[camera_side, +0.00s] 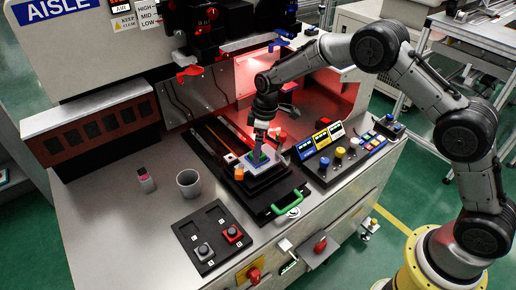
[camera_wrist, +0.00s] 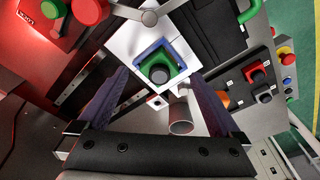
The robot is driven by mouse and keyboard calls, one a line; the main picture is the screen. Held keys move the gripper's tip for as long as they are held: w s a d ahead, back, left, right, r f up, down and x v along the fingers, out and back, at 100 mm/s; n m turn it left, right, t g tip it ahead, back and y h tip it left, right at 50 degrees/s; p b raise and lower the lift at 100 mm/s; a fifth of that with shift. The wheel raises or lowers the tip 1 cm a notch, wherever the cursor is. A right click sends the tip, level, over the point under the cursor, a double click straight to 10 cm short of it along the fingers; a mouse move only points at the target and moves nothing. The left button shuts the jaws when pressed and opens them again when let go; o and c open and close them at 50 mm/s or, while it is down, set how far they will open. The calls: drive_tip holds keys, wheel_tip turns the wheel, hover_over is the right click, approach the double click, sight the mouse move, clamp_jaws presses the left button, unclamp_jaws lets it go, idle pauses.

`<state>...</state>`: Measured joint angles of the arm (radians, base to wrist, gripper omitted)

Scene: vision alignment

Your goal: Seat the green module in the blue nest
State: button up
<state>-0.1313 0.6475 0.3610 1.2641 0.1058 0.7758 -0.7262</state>
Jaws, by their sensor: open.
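The green module (camera_wrist: 157,78), with a dark round knob on top, sits within the blue nest (camera_wrist: 172,47) on a white plate (camera_wrist: 122,38) in the wrist view. Blue edges show along its far sides; the near side shows little blue. I cannot tell how deep the module sits. In the side view the green module (camera_side: 259,157) is small, under my gripper (camera_side: 258,148). In the wrist view my gripper (camera_wrist: 160,76) is open, its two dark fingers on either side of the module with visible gaps. Nothing is held between them.
A black tray (camera_side: 207,262) with a grey and a red button block lies at the front. A green handle (camera_side: 288,206) and a button panel (camera_side: 349,157) flank the right.

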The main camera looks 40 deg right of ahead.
wheel_tip(320, 180, up, 13)
drive_tip(key=s+d, duration=0.1)
drive_tip(key=shift+f, duration=0.2)
drive_tip(key=shift+d, duration=0.1)
drive_tip(key=s+d+r+t, duration=0.1)
drive_tip(key=s+r, duration=0.1)
drive_tip(key=r, duration=0.5)
drive_tip(key=s+d+r+t, duration=0.1)
drive_tip(key=s+r, duration=0.2)
drive_tip(key=r, duration=0.3)
drive_tip(key=s+d+r+m+t, duration=0.2)
drive_tip(key=s+d+r, duration=0.1)
drive_tip(key=s+r, duration=0.55)
drive_tip(key=s+d+f+m+t, duration=0.1)
drive_tip(key=s+d+f+m, duration=0.15)
drive_tip(key=s, duration=1.35)
drive_tip(key=s+f+m+h, duration=0.1)
drive_tip(key=s+f+m, duration=0.3)
drive_tip(key=s+f, duration=0.3)
drive_tip(key=shift+f, duration=0.6)
